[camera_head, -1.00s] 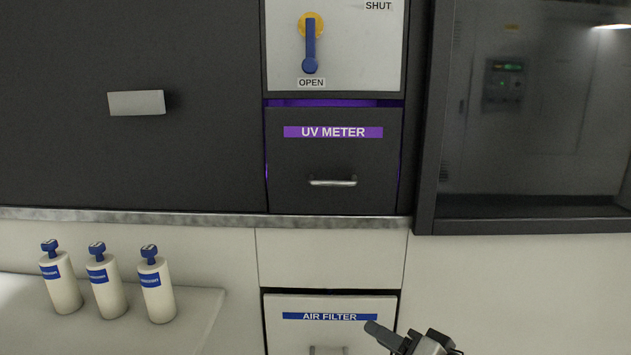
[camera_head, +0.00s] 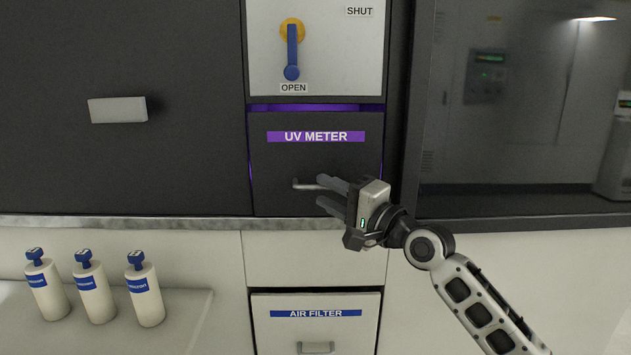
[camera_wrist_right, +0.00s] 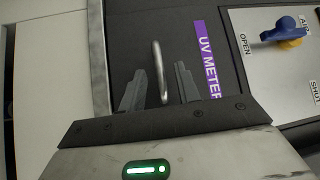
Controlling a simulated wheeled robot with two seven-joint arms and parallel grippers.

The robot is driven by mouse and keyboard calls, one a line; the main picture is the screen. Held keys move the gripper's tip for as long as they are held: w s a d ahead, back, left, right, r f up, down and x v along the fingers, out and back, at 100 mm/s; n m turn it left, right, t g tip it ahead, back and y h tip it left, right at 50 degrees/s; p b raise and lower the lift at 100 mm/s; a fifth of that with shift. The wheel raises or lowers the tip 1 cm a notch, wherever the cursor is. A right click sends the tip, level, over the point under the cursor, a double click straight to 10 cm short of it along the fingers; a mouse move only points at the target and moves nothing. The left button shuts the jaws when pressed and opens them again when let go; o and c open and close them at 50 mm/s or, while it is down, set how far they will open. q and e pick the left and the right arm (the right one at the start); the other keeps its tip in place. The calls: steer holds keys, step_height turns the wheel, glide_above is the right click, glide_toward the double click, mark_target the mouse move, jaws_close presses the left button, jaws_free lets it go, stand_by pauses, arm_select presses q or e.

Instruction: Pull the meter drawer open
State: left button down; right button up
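The meter drawer (camera_head: 275,165) is a dark front with a purple "UV METER" label (camera_head: 316,136), and it also shows in the right wrist view (camera_wrist_right: 129,45). Purple light shows along its upper edge. Its metal bar handle (camera_head: 302,186) is partly hidden by my right gripper (camera_head: 321,192) in the head view. In the right wrist view, the handle (camera_wrist_right: 158,70) stands between the two open fingers, with a gap on each side. My left gripper is not in view.
Above the drawer is a white panel (camera_head: 345,55) with a blue lever on OPEN. Below is a metal ledge (camera_head: 200,222) and the air filter drawer (camera_head: 275,332). Several white bottles (camera_head: 92,293) stand lower left. A window (camera_head: 530,130) is at the right.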

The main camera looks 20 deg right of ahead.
mark_target(318, 189)
steer(key=shift+x, duration=1.9)
jaws_close()
